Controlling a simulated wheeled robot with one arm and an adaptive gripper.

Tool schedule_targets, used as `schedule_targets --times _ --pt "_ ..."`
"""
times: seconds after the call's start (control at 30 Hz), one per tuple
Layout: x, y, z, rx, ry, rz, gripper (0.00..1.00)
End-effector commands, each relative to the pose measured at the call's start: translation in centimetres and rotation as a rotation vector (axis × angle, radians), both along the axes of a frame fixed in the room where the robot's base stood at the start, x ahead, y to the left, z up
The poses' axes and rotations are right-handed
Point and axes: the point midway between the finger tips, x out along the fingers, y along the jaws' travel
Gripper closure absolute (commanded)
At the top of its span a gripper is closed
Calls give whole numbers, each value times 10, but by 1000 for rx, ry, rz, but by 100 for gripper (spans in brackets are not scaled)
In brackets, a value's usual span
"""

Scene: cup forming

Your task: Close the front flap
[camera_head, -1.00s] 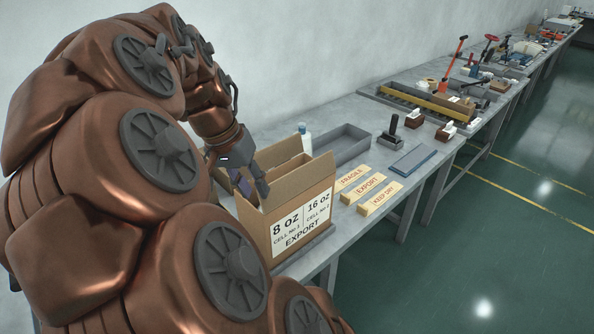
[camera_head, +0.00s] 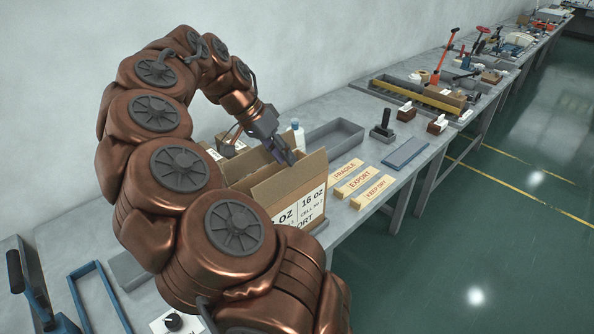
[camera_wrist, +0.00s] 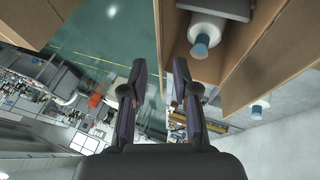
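An open cardboard box (camera_head: 285,189) stands on the bench, its printed front face partly hidden by my arm. Its visible flaps stand upright. I cannot tell clearly where the front flap ends and the front wall begins. My gripper (camera_head: 289,150) is over the far side of the box opening. In the wrist view my gripper (camera_wrist: 157,88) shows two separated fingers with nothing between them. The box's cardboard panels (camera_wrist: 275,60) are to the right of the fingers there. A white bottle with a blue cap (camera_wrist: 207,37) lies between the panels.
A blue-capped bottle (camera_head: 298,134) stands behind the box, near a grey tray (camera_head: 335,139). Labelled blocks (camera_head: 359,183) and a blue-grey plate (camera_head: 406,154) lie to the right. A blue frame (camera_head: 97,298) lies at lower left. The green floor beyond the bench is clear.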

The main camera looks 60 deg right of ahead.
Motion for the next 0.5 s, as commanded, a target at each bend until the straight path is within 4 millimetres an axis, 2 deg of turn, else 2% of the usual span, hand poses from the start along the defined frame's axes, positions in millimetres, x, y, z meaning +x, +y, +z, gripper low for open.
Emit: schedule_targets --times 0.5 --pt "-23 -16 -48 0 -1 0 71"
